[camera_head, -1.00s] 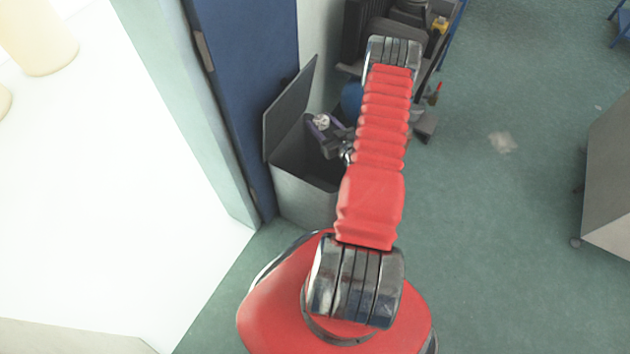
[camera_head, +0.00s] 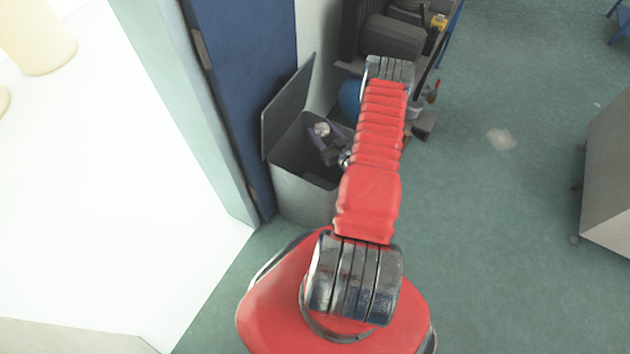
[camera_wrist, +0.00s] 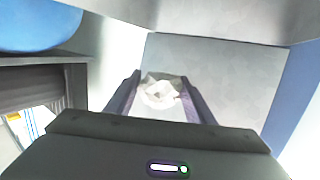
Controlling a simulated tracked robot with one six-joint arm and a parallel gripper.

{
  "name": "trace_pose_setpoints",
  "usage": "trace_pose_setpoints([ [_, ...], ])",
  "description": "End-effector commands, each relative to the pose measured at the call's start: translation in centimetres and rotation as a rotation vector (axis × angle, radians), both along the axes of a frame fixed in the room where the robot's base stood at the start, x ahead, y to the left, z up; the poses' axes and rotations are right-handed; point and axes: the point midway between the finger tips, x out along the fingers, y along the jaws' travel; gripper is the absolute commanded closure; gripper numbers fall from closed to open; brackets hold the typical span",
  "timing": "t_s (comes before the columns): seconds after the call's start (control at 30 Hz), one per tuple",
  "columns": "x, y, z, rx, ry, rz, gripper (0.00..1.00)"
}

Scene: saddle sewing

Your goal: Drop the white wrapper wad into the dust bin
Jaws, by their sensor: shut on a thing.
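The white wrapper wad (camera_wrist: 160,92) is a small crumpled white lump held between the two fingers of my gripper (camera_wrist: 160,96) in the wrist view. In the head view the wad (camera_head: 321,129) shows at the tips of my gripper (camera_head: 322,138). The gripper is over the opening of the grey dust bin (camera_head: 303,195), whose lid (camera_head: 288,105) stands open on the left. The wad and fingertips appear at about the rim's level; their exact depth is hard to tell. My arm hides the bin's right side.
A blue door (camera_head: 240,80) is left of the bin. A shelf with dark machinery (camera_head: 390,38) and a blue ball-like object (camera_head: 350,96) stands behind it. A grey cabinet (camera_head: 610,180) is at the far right, with open green floor (camera_head: 500,230) between.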

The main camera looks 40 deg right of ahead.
Motion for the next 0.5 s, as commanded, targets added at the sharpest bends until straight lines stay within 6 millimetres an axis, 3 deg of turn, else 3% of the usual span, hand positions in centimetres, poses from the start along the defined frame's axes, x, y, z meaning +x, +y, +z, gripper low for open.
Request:
trace_pose_setpoints([
  [0.33,-0.04,-0.05,-0.3,0.0,-0.001,-0.001,0.72],
  [0.37,-0.04,-0.06,-0.3,0.0,-0.001,-0.001,0.5],
  [0.5,-0.05,-0.07,-0.29,0.0,0.0,-0.001,0.4],
])
